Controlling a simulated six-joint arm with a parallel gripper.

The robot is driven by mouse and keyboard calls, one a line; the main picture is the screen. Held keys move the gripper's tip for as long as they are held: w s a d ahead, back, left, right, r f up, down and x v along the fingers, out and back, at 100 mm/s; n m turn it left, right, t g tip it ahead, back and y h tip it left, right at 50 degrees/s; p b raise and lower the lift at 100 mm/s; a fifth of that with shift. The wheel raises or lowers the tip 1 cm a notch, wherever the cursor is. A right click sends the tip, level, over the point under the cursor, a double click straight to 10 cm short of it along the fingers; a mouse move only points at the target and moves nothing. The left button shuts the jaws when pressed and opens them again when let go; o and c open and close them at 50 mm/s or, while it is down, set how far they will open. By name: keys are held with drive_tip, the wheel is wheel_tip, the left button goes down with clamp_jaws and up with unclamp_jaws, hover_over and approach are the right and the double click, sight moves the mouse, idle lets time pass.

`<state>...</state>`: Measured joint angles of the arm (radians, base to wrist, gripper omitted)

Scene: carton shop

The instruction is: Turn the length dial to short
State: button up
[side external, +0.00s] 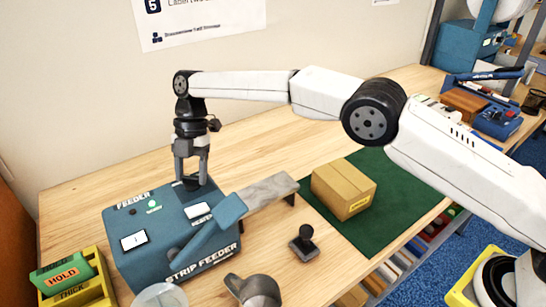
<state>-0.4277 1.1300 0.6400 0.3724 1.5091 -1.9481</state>
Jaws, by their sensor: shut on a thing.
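The blue strip feeder (150,262) stands on the wooden table at the left, marked FEEDER and STRIP FEEDER. My gripper (190,180) points down at the feeder's back right top corner. Its fingers are shut on a dark dial there, which they mostly hide. I cannot read the dial's pointer or its markings. White label plates (134,241) and a small green light (153,205) show on the feeder's top.
A grey chute (265,189) runs right from the feeder. A cardboard carton (343,187) sits on a green mat (375,235). A black stamp-like object (303,243), a grey rounded object (253,289) and a yellow holder (95,290) with green HOLD blocks stand in front.

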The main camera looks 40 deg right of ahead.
drive_tip(key=shift+n, duration=0.3)
drive_tip(key=o, duration=1.3)
drive_tip(key=shift+r, duration=0.15)
drive_tip(key=shift+r, duration=1.4)
drive_tip(key=shift+s+d+r, duration=1)
drive_tip(key=shift+s+r, duration=0.65)
drive_tip(key=shift+s, duration=0.45)
drive_tip(key=shift+s+d+r, duration=1.05)
drive_tip(key=shift+s+r, duration=0.6)
drive_tip(key=shift+s, duration=0.45)
drive_tip(key=shift+s+d+r, duration=1)
drive_tip(key=shift+s+r, duration=0.65)
drive_tip(key=shift+s, duration=0.45)
